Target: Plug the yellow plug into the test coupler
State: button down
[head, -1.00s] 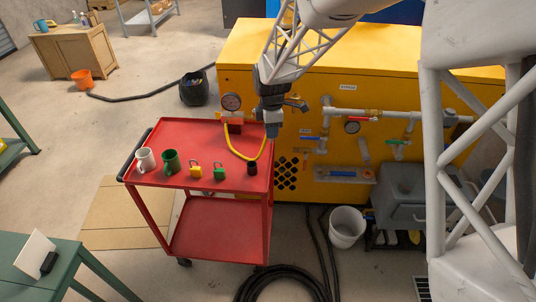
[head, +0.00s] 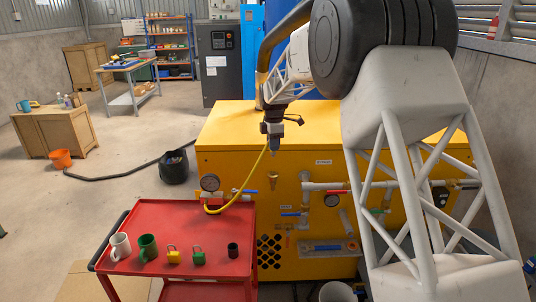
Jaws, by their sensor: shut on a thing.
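My gripper (head: 272,136) is shut on the yellow plug (head: 274,150), whose small tip points down. The jaws hide most of the plug. A yellow hose (head: 246,188) hangs from the grip and curves down left to the gauge (head: 210,183) at the back of the red cart. The grip is in front of the yellow cabinet's face. A small brass-coloured fitting (head: 272,179), perhaps the test coupler, shows just below the plug in the picture, with a gap between them. I cannot tell the depth between them.
The red cart (head: 160,222) carries a white mug (head: 120,246), a green mug (head: 148,247), a yellow padlock (head: 173,254), a green padlock (head: 198,256) and a black cup (head: 233,250). Pipes, valves and another gauge (head: 331,200) line the yellow cabinet (head: 225,150) to the right.

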aim_at(273, 156)
jog(key=shift+f, duration=0.1)
dwell(0.5)
jog(key=shift+f, duration=2.6)
jog(key=shift+f, duration=0.2)
jog(key=shift+f, duration=0.45)
jog(key=shift+f, duration=0.85)
dwell(0.8)
jog(key=c, duration=0.8)
grip_release()
jog(key=shift+c, duration=0.2)
jog(key=shift+r, duration=0.1)
jog(key=shift+r, duration=3.8)
